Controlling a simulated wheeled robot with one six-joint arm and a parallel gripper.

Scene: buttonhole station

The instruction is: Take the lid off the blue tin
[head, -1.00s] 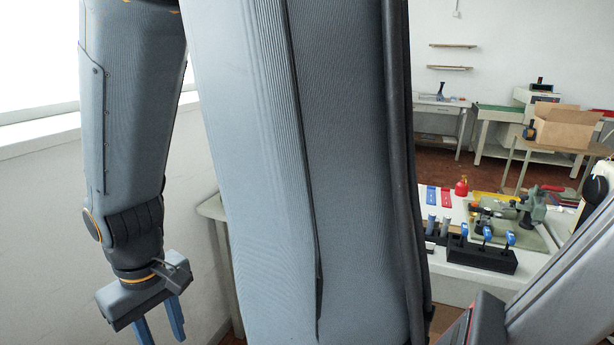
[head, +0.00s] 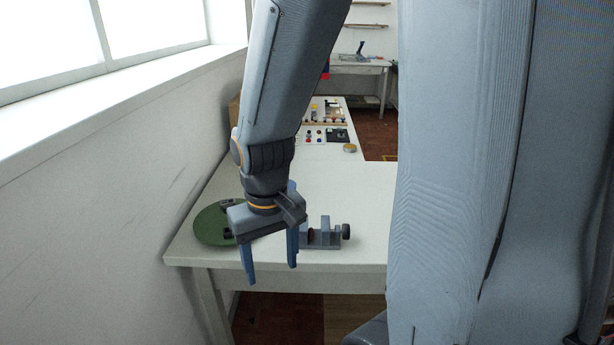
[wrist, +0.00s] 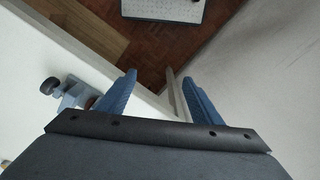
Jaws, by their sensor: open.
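I cannot make out a blue tin or its lid in any current view. My gripper (head: 270,272) hangs pointing down in front of the near edge of a white table (head: 370,200), its two blue fingers apart with nothing between them. In the wrist view my gripper (wrist: 159,79) is also open and empty, over floor beyond the table edge. A small round tan-topped thing (head: 350,148) sits far back on the right; it is too small to identify.
A green disc (head: 213,228) and a grey vise-like device (head: 324,236) are on the table near its front edge. Small parts and dark trays (head: 338,135) stand farther back. A wall (head: 110,190) with a window is on the left. The table's middle is clear.

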